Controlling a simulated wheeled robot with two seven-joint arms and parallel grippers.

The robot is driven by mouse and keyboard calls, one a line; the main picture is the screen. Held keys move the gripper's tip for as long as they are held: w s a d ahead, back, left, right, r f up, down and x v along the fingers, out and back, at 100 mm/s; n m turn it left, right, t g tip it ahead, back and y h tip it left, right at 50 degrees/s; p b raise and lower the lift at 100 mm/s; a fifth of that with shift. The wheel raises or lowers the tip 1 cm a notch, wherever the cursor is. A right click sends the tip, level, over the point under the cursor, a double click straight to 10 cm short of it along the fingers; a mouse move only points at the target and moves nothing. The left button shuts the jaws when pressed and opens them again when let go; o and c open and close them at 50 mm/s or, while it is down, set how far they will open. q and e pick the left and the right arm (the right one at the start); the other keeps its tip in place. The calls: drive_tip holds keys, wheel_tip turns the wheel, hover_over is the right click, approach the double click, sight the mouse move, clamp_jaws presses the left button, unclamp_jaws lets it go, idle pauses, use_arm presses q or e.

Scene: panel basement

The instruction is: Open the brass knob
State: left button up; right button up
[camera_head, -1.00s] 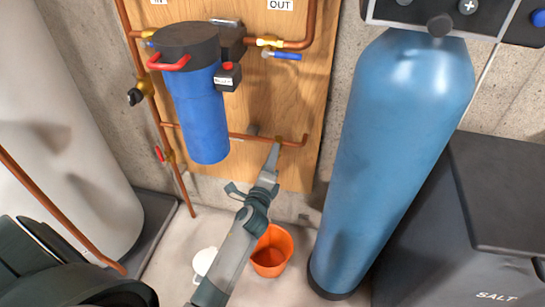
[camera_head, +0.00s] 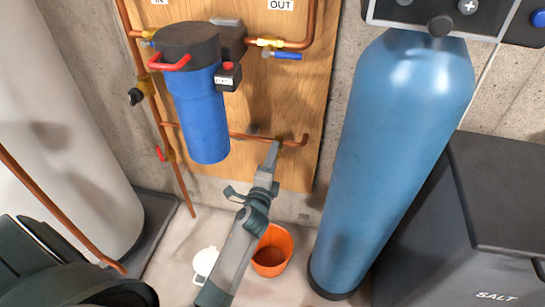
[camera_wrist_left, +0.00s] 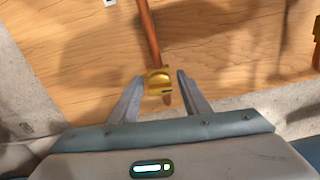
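The brass knob (camera_wrist_left: 158,82) is a small golden fitting on a copper pipe in front of the wooden board. In the left wrist view it sits between the two fingers of my left gripper (camera_wrist_left: 160,75), with a visible gap on each side. The fingers are apart and do not appear to touch it. In the head view my left gripper (camera_head: 274,152) reaches up to the low horizontal copper pipe (camera_head: 240,136) and mostly hides the knob. My right gripper is not in view.
A blue filter housing (camera_head: 200,115) hangs left of the gripper. A tall blue tank (camera_head: 395,150) stands to the right, beside a dark salt bin (camera_head: 490,215). An orange bucket (camera_head: 272,250) and a white lid-like object (camera_head: 205,262) are on the floor below the arm.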

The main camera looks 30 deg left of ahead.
use_arm(q)
drive_tip(key=shift+f+m, duration=0.1)
drive_tip(key=shift+m, duration=0.3)
